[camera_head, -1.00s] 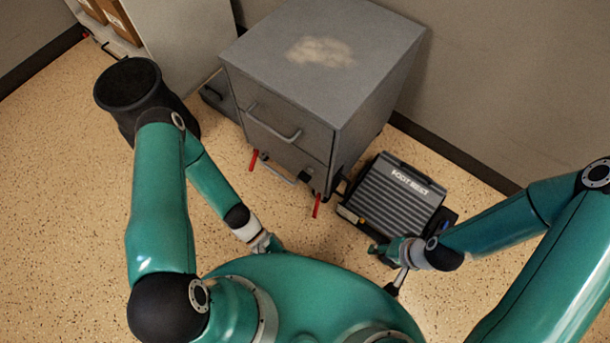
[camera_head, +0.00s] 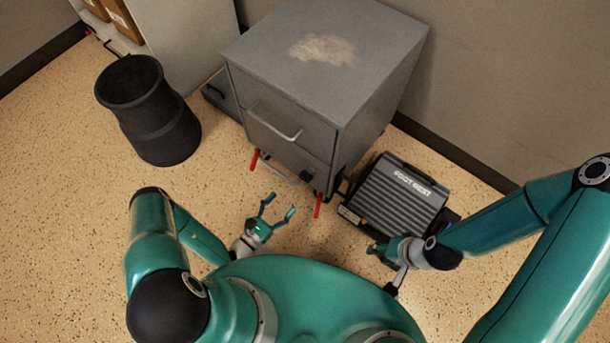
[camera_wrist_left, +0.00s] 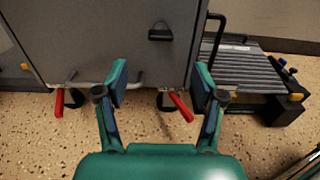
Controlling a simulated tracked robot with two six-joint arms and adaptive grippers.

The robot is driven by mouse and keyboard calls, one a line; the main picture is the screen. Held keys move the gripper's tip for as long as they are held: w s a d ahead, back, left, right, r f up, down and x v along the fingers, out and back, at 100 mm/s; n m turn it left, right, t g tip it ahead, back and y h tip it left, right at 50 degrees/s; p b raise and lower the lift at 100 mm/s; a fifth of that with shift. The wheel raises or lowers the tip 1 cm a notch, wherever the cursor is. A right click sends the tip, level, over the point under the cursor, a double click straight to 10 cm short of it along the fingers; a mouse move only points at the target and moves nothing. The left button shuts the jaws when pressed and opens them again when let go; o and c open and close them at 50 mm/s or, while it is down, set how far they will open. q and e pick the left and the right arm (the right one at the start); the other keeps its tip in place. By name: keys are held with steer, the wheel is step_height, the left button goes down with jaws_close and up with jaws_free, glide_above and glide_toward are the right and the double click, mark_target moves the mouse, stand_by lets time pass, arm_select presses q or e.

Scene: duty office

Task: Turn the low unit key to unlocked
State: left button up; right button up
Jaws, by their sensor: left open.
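The low unit is a grey drawer cabinet (camera_head: 270,70) against the wall. A small black piece on its front, which looks like the key (camera_wrist_left: 160,34), shows in the left wrist view; it also shows as a dark spot in the head view (camera_head: 306,175). Its turn position is too small to tell. My left gripper (camera_head: 279,205) is open and empty, low in front of the cabinet; in the left wrist view its fingers (camera_wrist_left: 160,78) point at the front, below and apart from the black piece. My right gripper (camera_head: 384,267) is beside the footrest; its finger opening is unclear.
Two red levers (camera_wrist_left: 59,102) (camera_wrist_left: 181,106) stick out at the cabinet's base, the right one near my left fingers. A ribbed footrest (camera_head: 400,197) stands right of the cabinet. A black bin (camera_head: 150,115) stands left. Floor between bin and left gripper is clear.

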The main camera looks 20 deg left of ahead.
mark_target(305, 176)
arm_select(q)
steer(key=b+x, duration=0.1)
steer(key=x, duration=1.1)
steer(key=shift+w+d+b, duration=0.1)
steer(key=shift+w+b, duration=0.15)
steer(key=shift+b, duration=0.15)
steer(key=c, duration=1.1)
steer(key=shift+c, duration=0.3)
